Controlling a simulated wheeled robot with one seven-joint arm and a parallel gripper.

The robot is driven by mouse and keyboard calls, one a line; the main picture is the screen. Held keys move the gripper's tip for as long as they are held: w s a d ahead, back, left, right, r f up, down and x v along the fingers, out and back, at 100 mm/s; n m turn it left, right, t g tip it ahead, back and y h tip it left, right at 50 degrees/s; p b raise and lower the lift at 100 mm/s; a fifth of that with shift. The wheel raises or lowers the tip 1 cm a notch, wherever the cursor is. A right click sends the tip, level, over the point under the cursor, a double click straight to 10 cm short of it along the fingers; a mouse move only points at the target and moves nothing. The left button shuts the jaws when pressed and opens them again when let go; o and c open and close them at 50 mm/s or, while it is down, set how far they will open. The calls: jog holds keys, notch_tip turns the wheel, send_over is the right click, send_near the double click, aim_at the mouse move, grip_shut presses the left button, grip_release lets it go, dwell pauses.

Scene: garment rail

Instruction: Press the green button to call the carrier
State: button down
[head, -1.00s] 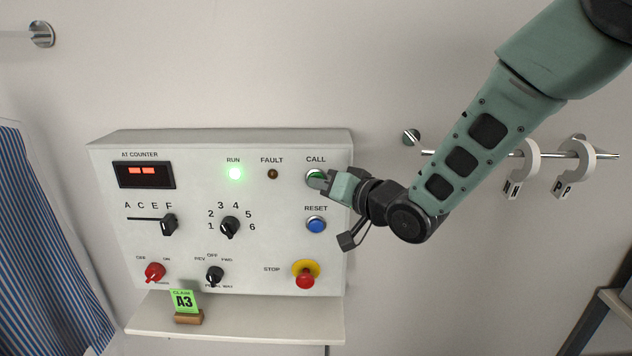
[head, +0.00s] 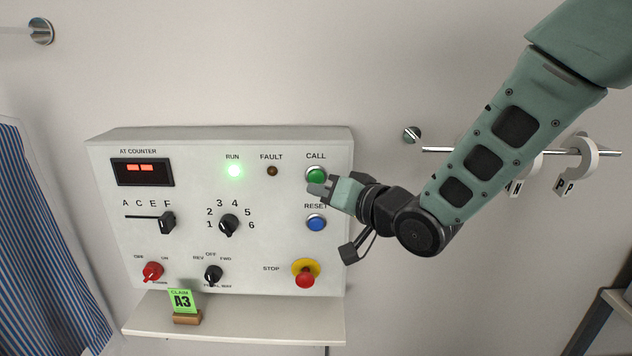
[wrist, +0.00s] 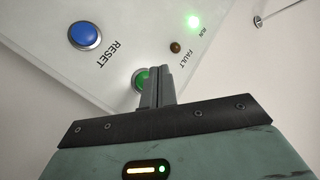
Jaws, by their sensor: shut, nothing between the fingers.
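The green CALL button (head: 316,175) sits at the upper right of the white control panel (head: 190,250). In the head view most of it shows, just above my fingertips. My gripper (head: 318,188) is shut and empty, its tips low in front of the button. In the wrist view my closed fingers (wrist: 157,84) point towards the green button (wrist: 141,78) and cover its right part. I cannot tell whether the tips touch it.
The blue RESET button (head: 316,222) lies just below my gripper, and the red STOP button (head: 305,279) is lower. Knobs fill the panel's left. The RUN lamp (head: 235,170) glows green. A claim card A3 (head: 181,301) stands on the shelf below. A rail with tags is at right.

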jog(key=s, duration=0.2)
jog(key=shift+s+b, duration=0.35)
jog(key=s+d+f+n+g+h+b, duration=0.2)
jog(key=s+d+f+g+h, duration=0.1)
jog(key=s, duration=0.6)
jog(key=s+d+f+n+g+h+b, duration=0.2)
jog(key=s+d+f+g+h+b, duration=0.1)
jog(key=s+f, duration=0.5)
jog(key=s+d+f+n+g+h+b, duration=0.2)
jog(key=s+d+f+g+h+b, duration=0.1)
jog(key=s, duration=0.8)
jog(key=d+f+g+h, duration=0.1)
jog(key=d+f+g, duration=0.1)
jog(key=d+g, duration=0.1)
jog(key=shift+s+d+f+n+h, duration=0.25)
jog(key=shift+s+f+n+h, duration=0.05)
jog(key=shift+f, duration=0.05)
dwell(4.0)
